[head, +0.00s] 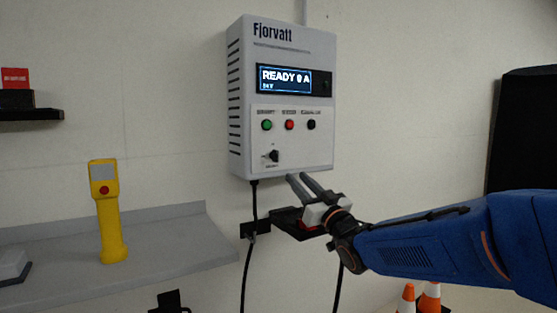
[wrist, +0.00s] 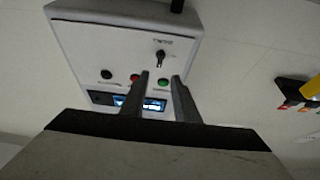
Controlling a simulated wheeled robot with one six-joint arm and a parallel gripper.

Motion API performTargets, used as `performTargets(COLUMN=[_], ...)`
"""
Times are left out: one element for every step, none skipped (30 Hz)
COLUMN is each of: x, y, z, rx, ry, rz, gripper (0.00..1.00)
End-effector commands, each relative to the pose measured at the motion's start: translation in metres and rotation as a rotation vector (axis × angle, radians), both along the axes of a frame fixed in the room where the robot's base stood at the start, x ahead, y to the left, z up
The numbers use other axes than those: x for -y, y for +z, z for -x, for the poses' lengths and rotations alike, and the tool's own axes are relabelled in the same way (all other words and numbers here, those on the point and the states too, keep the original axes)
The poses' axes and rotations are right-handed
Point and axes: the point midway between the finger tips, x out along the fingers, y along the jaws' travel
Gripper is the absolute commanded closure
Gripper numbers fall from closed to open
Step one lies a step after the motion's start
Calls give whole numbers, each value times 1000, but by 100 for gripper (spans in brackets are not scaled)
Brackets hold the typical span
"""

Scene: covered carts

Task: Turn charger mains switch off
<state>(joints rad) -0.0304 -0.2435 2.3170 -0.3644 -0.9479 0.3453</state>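The grey wall charger (head: 314,160) reads "READY 0 A" on its lit display (head: 284,79). Its black rotary mains switch (head: 273,156) sits low on the front panel, below a row of green (head: 267,125), red (head: 290,125) and black (head: 311,125) buttons. My gripper (head: 299,177) is just below the charger's lower edge, to the right of and below the switch. The fingers are apart and empty. In the wrist view the charger appears upside down, and the switch (wrist: 160,56) shows beyond the fingertips (wrist: 160,77), not touched. The switch's labels are too small to read.
A yellow handheld device (head: 108,212) stands on the grey shelf (head: 190,228) at left. A black holder (head: 290,222) is on the wall behind my gripper. Cables hang below the charger. Orange cones (head: 407,299) stand at lower right.

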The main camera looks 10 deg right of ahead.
Motion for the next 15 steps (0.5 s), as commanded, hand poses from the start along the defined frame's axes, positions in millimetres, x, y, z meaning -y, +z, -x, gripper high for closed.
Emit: performTargets(x=[-4,-6,-8,-9,-11,-13,-15,-16,-19,-20,-22,-24,-26,-27,-29], y=[3,5,7,10,12,14,16,18,21,23,25,28,30,32,34], z=[-8,-13,-19,-24,-28,-35,-39,-44,-50,-54,-59,-65,-70,-74,-80], rx=[0,-1,-2,-1,-1,-1,-1,-1,-1,-1,-2,-1,0,0,-2], ry=[1,2,2,2,2,1,1,1,1,1,1,1,1,1,0], rz=[-1,1,1,1,1,1,0,0,0,0,0,1,1,2,2], gripper=[72,72,72,72,72,72,72,72,72,72,72,72,72,72,72])
